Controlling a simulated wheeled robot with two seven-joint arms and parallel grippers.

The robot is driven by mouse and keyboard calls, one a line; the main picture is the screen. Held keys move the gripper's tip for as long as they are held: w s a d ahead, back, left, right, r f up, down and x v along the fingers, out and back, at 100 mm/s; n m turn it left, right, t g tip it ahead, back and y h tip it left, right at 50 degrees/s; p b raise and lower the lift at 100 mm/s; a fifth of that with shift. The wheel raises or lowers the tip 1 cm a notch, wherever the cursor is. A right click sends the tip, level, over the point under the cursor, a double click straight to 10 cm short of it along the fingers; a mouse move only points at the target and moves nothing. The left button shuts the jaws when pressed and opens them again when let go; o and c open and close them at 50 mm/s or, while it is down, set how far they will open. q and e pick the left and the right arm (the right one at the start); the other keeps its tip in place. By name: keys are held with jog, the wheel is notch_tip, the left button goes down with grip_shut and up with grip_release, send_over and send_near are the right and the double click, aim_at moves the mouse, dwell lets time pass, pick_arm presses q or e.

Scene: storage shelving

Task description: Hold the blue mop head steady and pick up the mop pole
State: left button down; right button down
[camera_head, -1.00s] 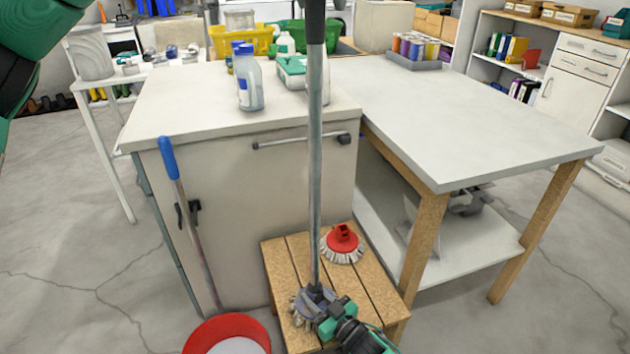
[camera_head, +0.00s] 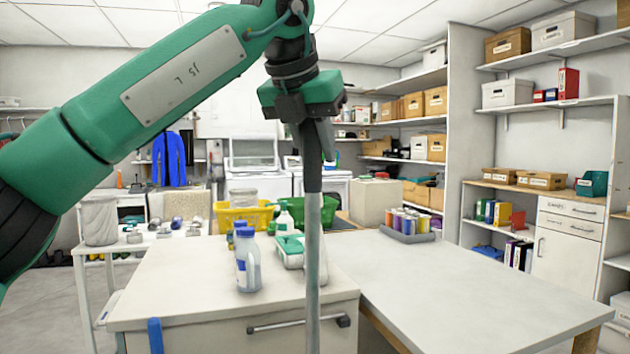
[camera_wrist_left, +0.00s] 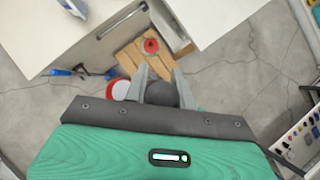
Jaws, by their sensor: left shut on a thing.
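The mop pole (camera_head: 313,265) stands near upright in the middle of the head view, with a dark grip at its top and a grey shaft below. My left gripper (camera_head: 318,140) reaches it from above and is shut on this dark grip. In the left wrist view the round dark pole top (camera_wrist_left: 162,94) sits between the fingers of this gripper (camera_wrist_left: 160,82). The pole's lower end is cut off in the head view. The mop head does not show in either current view. My right gripper is in neither view.
A white cabinet top (camera_head: 180,295) with bottles (camera_head: 247,260) lies behind the pole, and a pale worktop (camera_head: 460,295) extends right. A wooden stool (camera_wrist_left: 128,57) bears a red brush (camera_wrist_left: 151,46). A red-rimmed bucket (camera_wrist_left: 112,90) and a blue handle (camera_head: 155,335) are nearby.

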pick_arm(q)
jog(key=shift+r, duration=1.25)
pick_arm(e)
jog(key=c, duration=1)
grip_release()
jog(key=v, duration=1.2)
